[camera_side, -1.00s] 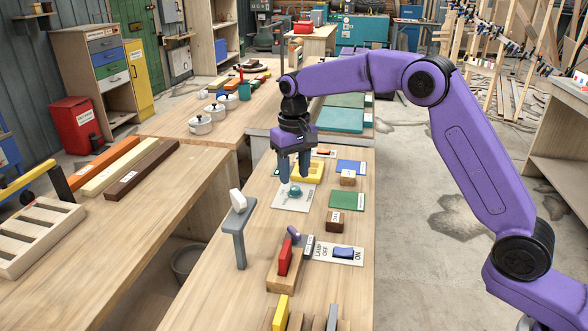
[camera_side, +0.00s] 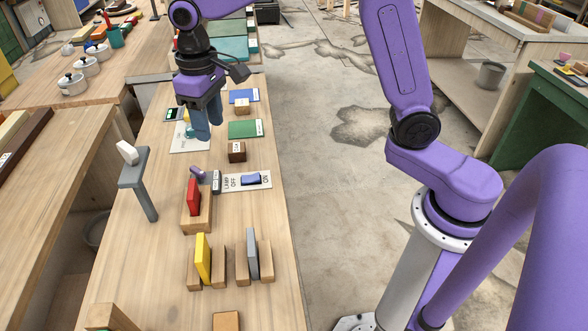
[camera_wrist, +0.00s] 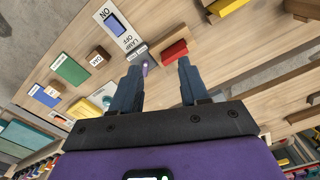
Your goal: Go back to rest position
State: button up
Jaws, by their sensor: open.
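My gripper (camera_side: 208,132) hangs over the long wooden bench with its two blue-grey fingers pointing down. It also shows in the wrist view (camera_wrist: 158,66), where the fingers stand apart with nothing held between them. In the side view the fingers overlap part of a white card (camera_side: 186,146).
A lamp switch panel (camera_side: 230,183), a red block (camera_side: 193,199) in a wooden holder, a yellow block (camera_side: 203,259) and a grey block (camera_side: 252,252) stand on the bench nearer the camera. A grey stand (camera_side: 139,185) with a white top rises at the left.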

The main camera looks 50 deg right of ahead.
jog(key=s+d+f+n, duration=0.1)
jog(key=s+d+n, duration=0.3)
jog(key=s, duration=1)
jog(key=s+d+f+n, duration=0.2)
jog(key=s+d+n, duration=0.2)
jog(key=s+d, duration=0.4)
jog(key=s, duration=0.7)
jog(key=shift+d, duration=0.3)
